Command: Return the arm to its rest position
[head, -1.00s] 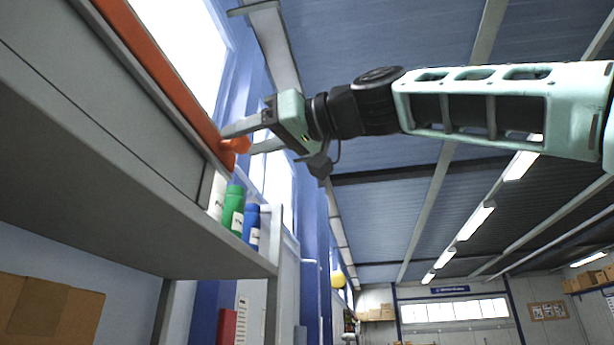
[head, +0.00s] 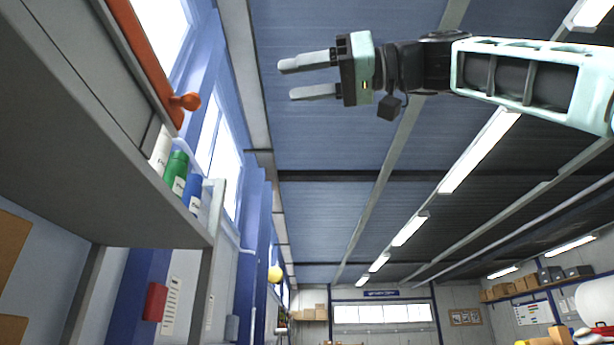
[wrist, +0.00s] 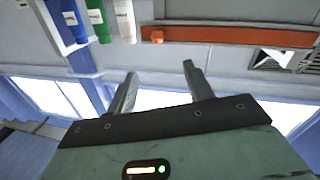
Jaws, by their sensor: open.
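My gripper (head: 308,77) is at the upper middle of the head view, with its two grey fingers apart and nothing between them. The fingers point left, towards a shelf cabinet, with a clear gap between them and it. My teal and black arm stretches in from the right. In the wrist view my gripper (wrist: 158,88) is open and empty, with the cabinet beyond the fingertips. The bar also shows in the wrist view (wrist: 230,36).
A white bottle (head: 160,150), a green bottle (head: 176,172) and a blue bottle (head: 193,194) stand on the shelf (head: 130,205) at the left. Ceiling lamps (head: 480,150) hang at the right. The space around my gripper is free.

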